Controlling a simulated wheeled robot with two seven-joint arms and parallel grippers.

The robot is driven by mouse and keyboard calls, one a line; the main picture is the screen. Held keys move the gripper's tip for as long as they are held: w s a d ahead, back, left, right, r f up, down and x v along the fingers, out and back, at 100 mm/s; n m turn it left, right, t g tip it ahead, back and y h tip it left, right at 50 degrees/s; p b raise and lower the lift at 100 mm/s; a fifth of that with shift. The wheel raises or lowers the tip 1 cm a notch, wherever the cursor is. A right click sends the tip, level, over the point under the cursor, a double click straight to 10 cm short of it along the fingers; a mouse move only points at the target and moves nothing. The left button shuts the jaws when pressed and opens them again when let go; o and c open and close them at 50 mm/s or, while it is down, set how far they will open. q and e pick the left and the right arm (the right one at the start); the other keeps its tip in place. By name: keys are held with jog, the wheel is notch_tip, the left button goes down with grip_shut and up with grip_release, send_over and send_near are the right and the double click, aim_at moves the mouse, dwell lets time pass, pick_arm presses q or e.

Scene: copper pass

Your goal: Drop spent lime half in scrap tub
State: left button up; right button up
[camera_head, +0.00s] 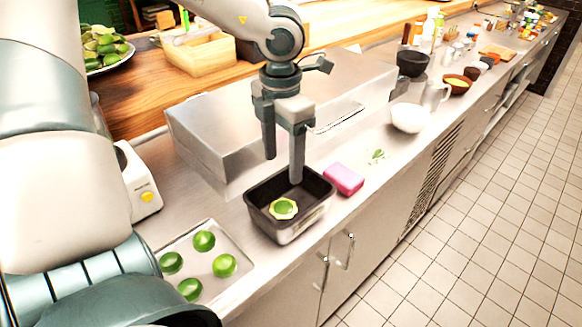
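The dark scrap tub (258,222) stands on the steel counter near its front edge. A lime half (283,208), green with a pale ragged rim, shows inside the tub's opening, toward the front. My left gripper (283,170) points down above the tub, its two fingers apart with nothing between them. The lime half is below the fingertips and apart from them. My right gripper is not in view.
A tray (237,250) with several green limes (204,241) lies left of the tub. A pink sponge (343,179) sits right beside the tub. A steel box (205,135) stands behind it. A white bowl (409,118) is farther right.

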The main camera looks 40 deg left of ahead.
pick_arm(q)
notch_tip(320, 180, up, 17)
jog(key=b, duration=0.2)
jog(key=shift+r, duration=0.2)
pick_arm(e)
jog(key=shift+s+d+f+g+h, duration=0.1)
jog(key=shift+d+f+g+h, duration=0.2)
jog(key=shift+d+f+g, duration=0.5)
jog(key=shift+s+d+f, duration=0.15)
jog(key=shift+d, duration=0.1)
